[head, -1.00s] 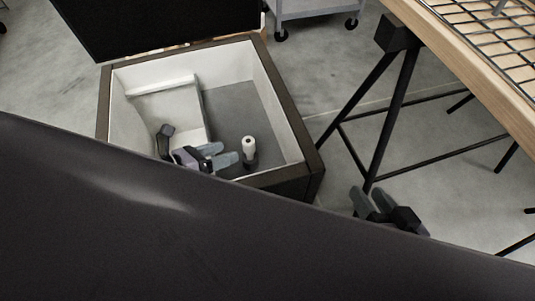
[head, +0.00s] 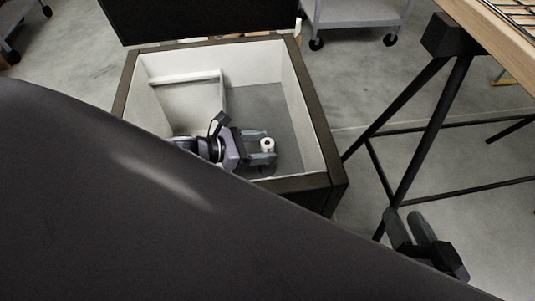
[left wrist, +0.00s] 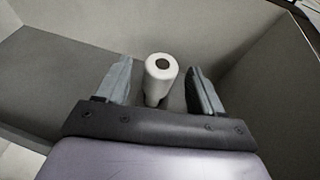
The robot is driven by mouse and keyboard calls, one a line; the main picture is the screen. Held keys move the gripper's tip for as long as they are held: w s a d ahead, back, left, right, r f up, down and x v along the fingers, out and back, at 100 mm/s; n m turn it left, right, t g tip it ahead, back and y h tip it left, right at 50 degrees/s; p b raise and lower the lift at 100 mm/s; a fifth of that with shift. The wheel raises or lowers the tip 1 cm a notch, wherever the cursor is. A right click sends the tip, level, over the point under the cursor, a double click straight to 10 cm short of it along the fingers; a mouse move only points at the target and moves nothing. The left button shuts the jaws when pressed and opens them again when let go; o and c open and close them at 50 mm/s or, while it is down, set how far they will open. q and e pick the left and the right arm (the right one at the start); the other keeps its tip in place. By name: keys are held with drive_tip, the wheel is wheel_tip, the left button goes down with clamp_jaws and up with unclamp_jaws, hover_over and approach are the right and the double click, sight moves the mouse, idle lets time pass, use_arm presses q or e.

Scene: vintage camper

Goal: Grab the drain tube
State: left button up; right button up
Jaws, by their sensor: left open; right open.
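The drain tube (head: 267,145) is a white upright cylinder with a dark hole in its top, standing inside the open cooler box (head: 325,165). It also shows in the left wrist view (left wrist: 160,78), between my two left fingers. My left gripper (head: 262,147) is inside the box, open, with its fingers on either side of the tube. In the wrist view a gap shows between the tube and each finger. The tube's lower end is partly hidden by the gripper. My right gripper (head: 410,229) is open and empty outside the box, at the lower right.
The box's dark lid (head: 200,15) stands raised at its back. A table with black legs (head: 425,135) is to the right. A grey wheeled cart (head: 355,12) stands behind. My dark body covers the lower left of the head view.

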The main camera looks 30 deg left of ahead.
use_arm(q)
drive_tip(key=shift+x, duration=1)
drive_tip(key=c, duration=1)
drive_tip(key=shift+c, duration=0.2)
